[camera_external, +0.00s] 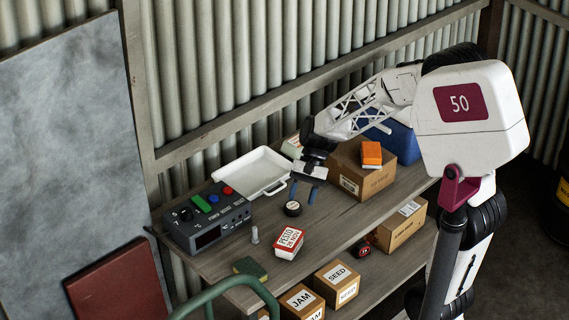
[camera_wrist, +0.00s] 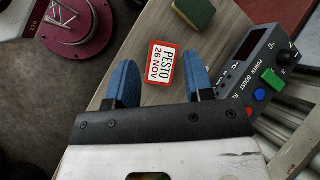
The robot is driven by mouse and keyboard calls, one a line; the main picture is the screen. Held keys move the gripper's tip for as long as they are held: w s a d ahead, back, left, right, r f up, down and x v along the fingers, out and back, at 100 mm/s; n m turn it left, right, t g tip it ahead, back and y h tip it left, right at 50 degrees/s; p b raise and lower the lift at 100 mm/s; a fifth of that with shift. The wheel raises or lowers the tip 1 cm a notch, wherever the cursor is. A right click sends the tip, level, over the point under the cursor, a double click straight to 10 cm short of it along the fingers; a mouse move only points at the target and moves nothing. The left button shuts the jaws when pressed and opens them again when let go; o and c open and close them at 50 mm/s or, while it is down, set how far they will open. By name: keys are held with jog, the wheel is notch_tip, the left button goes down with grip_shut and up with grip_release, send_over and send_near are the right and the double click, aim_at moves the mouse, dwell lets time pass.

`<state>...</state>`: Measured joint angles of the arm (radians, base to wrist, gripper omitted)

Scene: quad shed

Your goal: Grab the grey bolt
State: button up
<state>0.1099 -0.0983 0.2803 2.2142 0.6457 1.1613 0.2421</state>
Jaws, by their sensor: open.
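The grey bolt (camera_external: 255,235) stands upright on the wooden shelf, between the grey control box and the red-and-white PESTO box. My gripper (camera_external: 304,192) is above the shelf, up and to the right of the bolt and apart from it. Its two blue fingers are open with nothing held between them. In the wrist view my gripper (camera_wrist: 160,72) points toward the shelf, with the PESTO box (camera_wrist: 163,65) seen beyond the gap between the fingers. I cannot make out the bolt in that view; the right finger may hide it.
The control box (camera_external: 208,222) is left of the bolt, the PESTO box (camera_external: 288,243) right of it. A white tray (camera_external: 252,172), cardboard box (camera_external: 362,180) and sponge (camera_external: 249,268) also stand on the shelf.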

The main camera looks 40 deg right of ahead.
jog(key=w+f+m+y, duration=0.3)
jog(key=w+f+m, duration=0.1)
jog(key=w+f, duration=0.4)
jog(key=m+t+y, duration=0.1)
jog(key=m+y, duration=0.2)
jog(key=m, duration=0.1)
send_near(256, 239)
jog(key=shift+w+a+r, duration=0.1)
jog(key=shift+a, duration=0.3)
jog(key=shift+w+a+r, duration=0.1)
jog(key=shift+w+a, duration=0.05)
jog(key=shift+a, duration=0.25)
jog(key=shift+x, duration=1.3)
jog(key=shift+x, duration=2.6)
jog(key=shift+c, duration=0.3)
